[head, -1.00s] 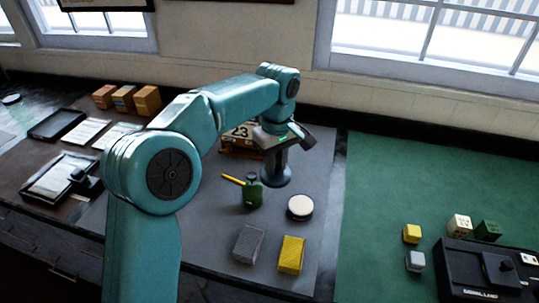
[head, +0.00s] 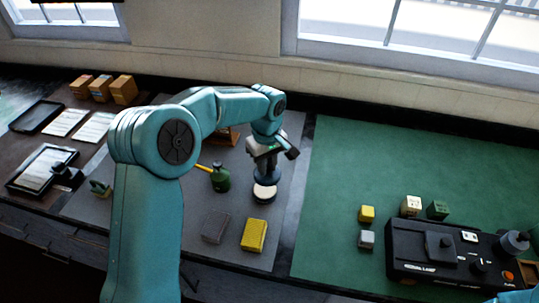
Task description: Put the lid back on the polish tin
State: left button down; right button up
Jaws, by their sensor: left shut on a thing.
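My left gripper (head: 266,160) is shut on the dark round lid (head: 265,174) and holds it flat, facing down. The polish tin (head: 264,192), round with a pale cream top, stands on the grey mat. The lid is directly above and slightly behind the tin in the head view and hides its back edge. I cannot tell whether lid and tin touch. Teal parts of my right arm show at the right edge; its jaws cannot be made out.
A green bottle (head: 220,178) stands just left of the tin, beside a yellow stick. A grey block (head: 215,228) and a yellow sponge-like block (head: 254,235) lie in front. A black box (head: 445,255) and small cubes stand on the green mat (head: 350,150).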

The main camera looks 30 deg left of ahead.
pick_arm(q)
jog(key=shift+s+a+p, duration=0.1)
jog(key=shift+a+p, duration=0.15)
jog(key=shift+p, duration=0.15)
jog(key=shift+s+a+f, duration=0.1)
jog(key=shift+a+f, duration=0.05)
jog(key=shift+a, duration=0.05)
jog(key=shift+d+f+b, duration=0.1)
jog(key=shift+f+b, duration=0.2)
jog(key=shift+f, duration=0.1)
jog(key=shift+f+b, duration=1.9)
jog(key=shift+f, duration=0.85)
jog(key=shift+f+b, duration=0.15)
jog(key=shift+b, duration=0.5)
jog(key=shift+c, duration=2.2)
grip_release()
